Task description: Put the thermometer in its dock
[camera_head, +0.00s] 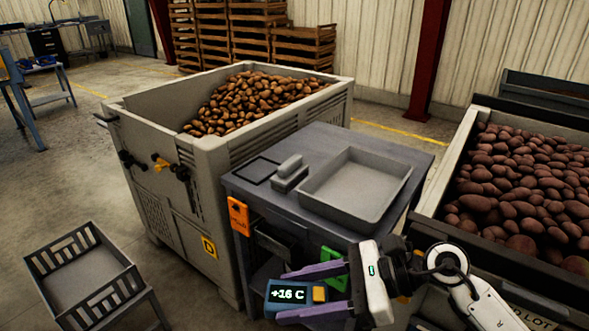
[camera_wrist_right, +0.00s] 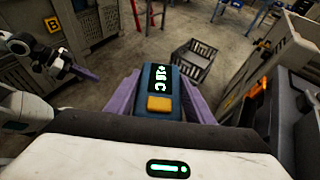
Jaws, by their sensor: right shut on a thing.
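The thermometer (camera_head: 289,293) is a blue handheld unit with a dark screen reading "+16 C" and an orange button. My right gripper (camera_head: 308,292) is shut on it, with purple fingers along its two sides. It is held in front of the grey table, and also shows in the right wrist view (camera_wrist_right: 160,95). I cannot tell for certain which thing is the dock; an orange holder (camera_head: 238,215) hangs on the table's front left corner, and a green piece (camera_head: 335,268) sits lower. My left gripper (camera_wrist_right: 75,70) shows only in the wrist view, its opening unclear.
The table (camera_head: 420,160) carries a grey tray (camera_head: 397,193) and a small grey block (camera_head: 289,172). A large potato bin (camera_head: 215,150) stands to its left, another potato crate (camera_head: 455,145) to its right. A grey basket (camera_head: 70,262) stands front left, with clear floor between.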

